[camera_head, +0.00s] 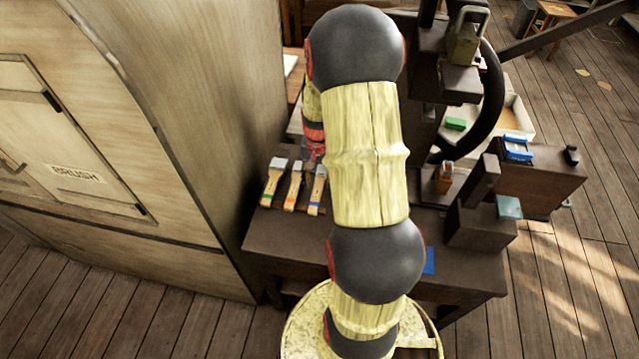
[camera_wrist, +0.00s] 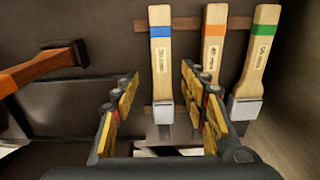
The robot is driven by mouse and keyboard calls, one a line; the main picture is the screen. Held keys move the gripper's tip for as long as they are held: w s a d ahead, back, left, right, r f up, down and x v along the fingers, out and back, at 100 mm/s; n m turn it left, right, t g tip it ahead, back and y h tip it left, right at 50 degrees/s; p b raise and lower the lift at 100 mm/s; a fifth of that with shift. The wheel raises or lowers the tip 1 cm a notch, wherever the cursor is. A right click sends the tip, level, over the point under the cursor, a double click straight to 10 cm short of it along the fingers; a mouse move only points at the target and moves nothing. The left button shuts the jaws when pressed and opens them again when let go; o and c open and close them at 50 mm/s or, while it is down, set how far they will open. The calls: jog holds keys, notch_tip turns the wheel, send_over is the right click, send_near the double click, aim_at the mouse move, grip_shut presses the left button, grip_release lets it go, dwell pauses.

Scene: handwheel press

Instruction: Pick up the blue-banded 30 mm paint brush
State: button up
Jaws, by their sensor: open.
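The blue-banded brush (camera_wrist: 160,60) has a pale wooden handle with a blue band and small lettering. In the wrist view its handle points up and its metal end is lower down. My gripper (camera_wrist: 159,76) is open, with one finger on each side of the brush's lower part; I see no clear contact. In the head view the blue-banded brush (camera_head: 316,195) is the rightmost of the row on the dark bench. My gripper is mostly hidden there behind my arm.
An orange-banded brush (camera_wrist: 214,45) and a green-banded brush (camera_wrist: 257,60) stand close on the right, the orange one partly behind a finger. A wooden-handled tool (camera_wrist: 45,68) is at the left. A cabinet marked BRUSH (camera_head: 80,175) stands beside the bench (camera_head: 300,250).

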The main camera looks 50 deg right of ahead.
aim_at(318, 189)
jog(key=f, duration=0.1)
jog(key=f+b, duration=0.1)
jog(key=f, duration=0.1)
jog(key=f+b, duration=0.1)
jog(key=shift+w+d+f, duration=0.2)
jog(key=shift+w+f, duration=0.05)
jog(key=shift+f, duration=0.15)
jog(key=shift+r, duration=0.1)
jog(key=shift+c, duration=0.4)
grip_shut()
